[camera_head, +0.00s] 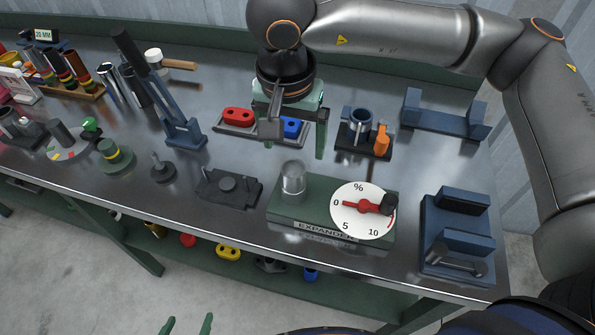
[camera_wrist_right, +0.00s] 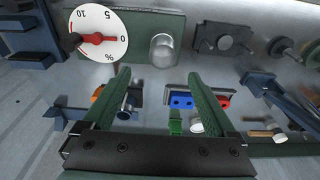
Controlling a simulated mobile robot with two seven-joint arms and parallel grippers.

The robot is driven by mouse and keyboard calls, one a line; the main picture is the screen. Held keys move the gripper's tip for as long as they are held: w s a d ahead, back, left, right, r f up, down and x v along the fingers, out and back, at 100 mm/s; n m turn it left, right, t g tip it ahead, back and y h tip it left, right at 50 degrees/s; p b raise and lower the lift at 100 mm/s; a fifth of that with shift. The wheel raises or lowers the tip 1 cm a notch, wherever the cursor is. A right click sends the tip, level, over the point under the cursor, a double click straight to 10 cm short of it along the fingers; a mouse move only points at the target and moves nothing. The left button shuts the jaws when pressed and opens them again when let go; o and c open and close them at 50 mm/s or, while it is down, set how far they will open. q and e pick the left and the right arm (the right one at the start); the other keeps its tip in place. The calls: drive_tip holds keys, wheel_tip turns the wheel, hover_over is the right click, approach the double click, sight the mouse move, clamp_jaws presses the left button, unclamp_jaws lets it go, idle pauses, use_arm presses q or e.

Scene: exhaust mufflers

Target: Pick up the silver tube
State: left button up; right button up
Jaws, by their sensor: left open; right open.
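Several upright silver tubes (camera_head: 106,84) stand at the back left of the bench in the head view, beside a dark angled post. Another short metal tube (camera_head: 360,121) with a bluish rim sits in a dark holder right of centre. It also shows in the right wrist view (camera_wrist_right: 126,108), partly behind a finger. I cannot tell which is the task's tube. My right gripper (camera_head: 298,135) is open above the bench, left of that holder; in its wrist view its green fingers (camera_wrist_right: 158,74) are apart and empty. My left gripper (camera_head: 187,325) is open at the bottom edge, off the bench.
The expander (camera_head: 290,212) with its dial (camera_head: 362,210) and metal dome is at the front. Red (camera_head: 238,116) and blue (camera_head: 293,127) blocks lie by my right gripper. Blue cradles (camera_head: 445,118) stand right.

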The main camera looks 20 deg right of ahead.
sight(293, 168)
drive_tip(key=f, duration=0.6)
drive_tip(key=shift+w+d+f+p, duration=0.1)
drive_tip(key=shift+w+d+p, duration=0.05)
drive_tip(key=shift+w+p, duration=0.2)
drive_tip(key=f+p, duration=0.1)
drive_tip(key=f, duration=0.3)
drive_tip(key=shift+w+f, duration=0.1)
drive_tip(key=shift+w, duration=0.1)
drive_tip(key=shift+w+d+f, duration=0.1)
drive_tip(key=shift+f, duration=0.45)
clamp_jaws()
